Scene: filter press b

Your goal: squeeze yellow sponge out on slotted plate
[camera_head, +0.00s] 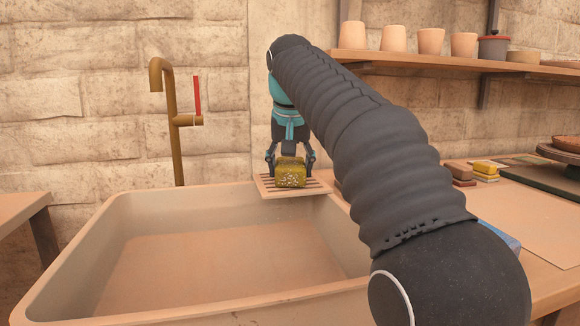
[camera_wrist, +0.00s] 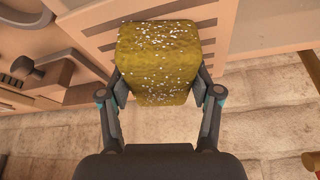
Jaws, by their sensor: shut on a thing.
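The yellow sponge (camera_head: 290,175) is a dark yellow block speckled with white flecks. My gripper (camera_head: 290,162) points down with its two fingers shut on the sponge's sides. The slotted plate (camera_head: 265,187) lies at the back right of the sink, below the sponge. I cannot tell whether the sponge touches the plate. In the wrist view the sponge (camera_wrist: 158,55) fills the upper middle, between the fingertips, and hides what is behind it.
A wide sink (camera_head: 215,262) lies in front of the plate. A brass tap (camera_head: 172,120) with a red lever stands behind it at left. A shelf (camera_head: 450,64) holds several cups and a pot. Smaller yellow blocks (camera_head: 487,168) lie on the right counter. My arm hides part of the counter.

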